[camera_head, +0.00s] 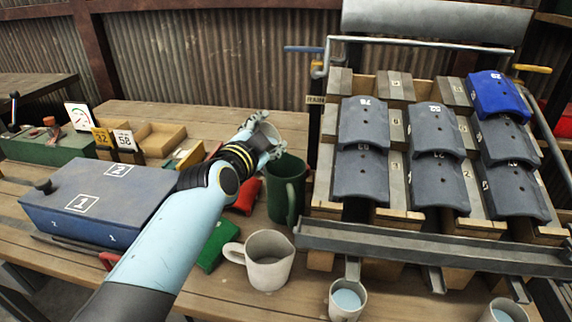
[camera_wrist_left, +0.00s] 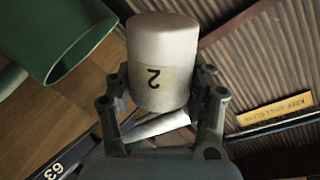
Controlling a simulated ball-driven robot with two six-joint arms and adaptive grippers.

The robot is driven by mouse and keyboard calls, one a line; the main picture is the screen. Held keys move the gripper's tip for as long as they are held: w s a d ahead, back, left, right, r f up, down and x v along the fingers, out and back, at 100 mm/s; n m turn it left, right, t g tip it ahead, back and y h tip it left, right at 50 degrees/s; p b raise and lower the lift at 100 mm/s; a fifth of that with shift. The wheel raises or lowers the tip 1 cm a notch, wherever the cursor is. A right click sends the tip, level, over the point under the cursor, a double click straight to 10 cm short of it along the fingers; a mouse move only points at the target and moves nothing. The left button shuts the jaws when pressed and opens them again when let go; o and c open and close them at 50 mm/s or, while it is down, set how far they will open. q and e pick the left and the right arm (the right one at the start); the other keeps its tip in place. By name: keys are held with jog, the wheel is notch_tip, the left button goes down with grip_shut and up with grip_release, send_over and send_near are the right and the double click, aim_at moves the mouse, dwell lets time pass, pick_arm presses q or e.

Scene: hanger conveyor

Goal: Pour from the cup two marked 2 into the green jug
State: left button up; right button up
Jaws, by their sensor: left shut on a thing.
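My left gripper (camera_head: 268,134) is shut on the pale cup two (camera_wrist_left: 160,50), whose label 2 reads upside down in the left wrist view. The fingers (camera_wrist_left: 163,103) grip it from both sides. In the head view the cup is mostly hidden by the gripper, and its contents do not show. The green jug (camera_head: 284,192) stands on the table just below and right of the gripper. Its open mouth also shows in the left wrist view (camera_wrist_left: 72,42), beside the cup and apart from it. My right gripper is not in view.
A pale mug (camera_head: 268,262) stands in front of the jug. A small cup (camera_head: 347,300) with bluish contents is at the front. A rack (camera_head: 430,238) with grey curved plates stands close right. A blue box (camera_head: 95,200), a green block (camera_head: 217,245) and a red item (camera_head: 246,196) lie left.

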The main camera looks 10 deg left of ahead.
pick_arm(q)
jog(key=shift+d+f+m, duration=0.1)
jog(key=shift+f+m, duration=0.05)
jog(key=shift+m, duration=0.35)
jog(key=shift+m+p, duration=0.3)
jog(key=shift+p, duration=0.2)
jog(key=shift+f+y, duration=0.1)
jog(key=shift+y, duration=0.2)
jog(key=shift+d+m, duration=0.1)
jog(key=shift+m, duration=0.2)
jog(key=shift+f+m+p, duration=0.1)
jog(key=shift+m+p, duration=0.2)
jog(key=shift+p, duration=0.15)
jog(key=shift+d+f, duration=0.1)
jog(key=shift+f, duration=0.05)
jog(key=shift+d+f+m+y+p, duration=0.15)
jog(key=shift+m+y+p, duration=0.2)
jog(key=shift+m, duration=0.25)
